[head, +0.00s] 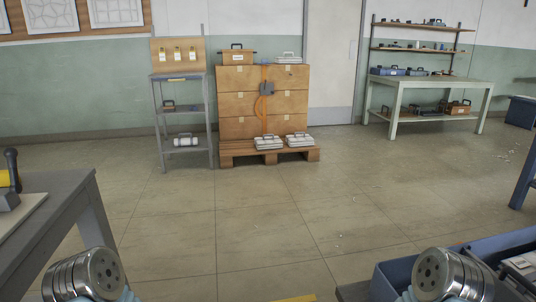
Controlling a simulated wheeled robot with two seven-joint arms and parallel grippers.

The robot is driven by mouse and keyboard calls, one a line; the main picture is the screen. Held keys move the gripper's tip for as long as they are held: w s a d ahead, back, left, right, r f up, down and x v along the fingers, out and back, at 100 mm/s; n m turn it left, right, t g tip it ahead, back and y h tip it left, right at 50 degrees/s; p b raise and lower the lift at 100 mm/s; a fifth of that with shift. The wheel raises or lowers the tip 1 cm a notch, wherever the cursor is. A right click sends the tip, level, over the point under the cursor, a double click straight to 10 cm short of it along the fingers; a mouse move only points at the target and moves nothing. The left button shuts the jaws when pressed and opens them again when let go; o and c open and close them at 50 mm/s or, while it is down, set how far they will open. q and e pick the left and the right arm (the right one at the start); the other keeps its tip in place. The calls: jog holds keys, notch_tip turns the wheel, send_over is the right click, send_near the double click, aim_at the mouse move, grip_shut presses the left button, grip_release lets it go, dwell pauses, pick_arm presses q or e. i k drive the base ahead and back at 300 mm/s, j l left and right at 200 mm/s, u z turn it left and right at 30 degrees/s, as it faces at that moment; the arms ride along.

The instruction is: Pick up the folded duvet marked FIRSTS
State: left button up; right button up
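I cannot make out a folded duvet or the word FIRSTS anywhere in the head view. Pale cases or bundles with dark handles sit low on the wooden pallet (240,159), one at the left (268,142) and one at the right (300,140). A similar pale one (288,58) lies on top of the stacked brown boxes (238,103). Beside it is a brown box with a handle and a small label (237,57), too small to read. Rounded metal parts of my two arms show at the bottom edge. No gripper fingers show.
A grey shelf stand (181,77) stands left of the stacked boxes. A pale green workbench (440,82) is at the back right. A grey table (60,190) is near left, a blue bin (395,278) near right. The floor (260,215) between is clear.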

aim_at(266, 142)
jog(key=i+j, duration=0.15)
jog(key=i, duration=0.4)
jog(key=i+j, duration=0.1)
jog(key=i, duration=0.4)
jog(key=i+j, duration=0.15)
jog(key=i, duration=0.4)
jog(key=i+j, duration=0.1)
jog(key=i, duration=0.4)
jog(key=i+l, duration=0.2)
jog(key=i, duration=0.35)
jog(key=i+l, duration=0.15)
jog(key=i, duration=0.4)
jog(key=i+l, duration=0.2)
jog(key=i, duration=0.4)
jog(key=i+l, duration=0.15)
jog(key=i, duration=0.4)
jog(key=i+l, duration=0.2)
jog(key=i, duration=0.35)
jog(key=i+l, duration=0.25)
jog(key=i, duration=0.25)
jog(key=i+l, duration=0.3)
jog(key=i, duration=0.15)
jog(key=i+l, duration=0.25)
jog(key=i, duration=0.25)
jog(key=i+l+z, duration=0.1)
jog(key=i+l, duration=0.15)
jog(key=i, duration=0.2)
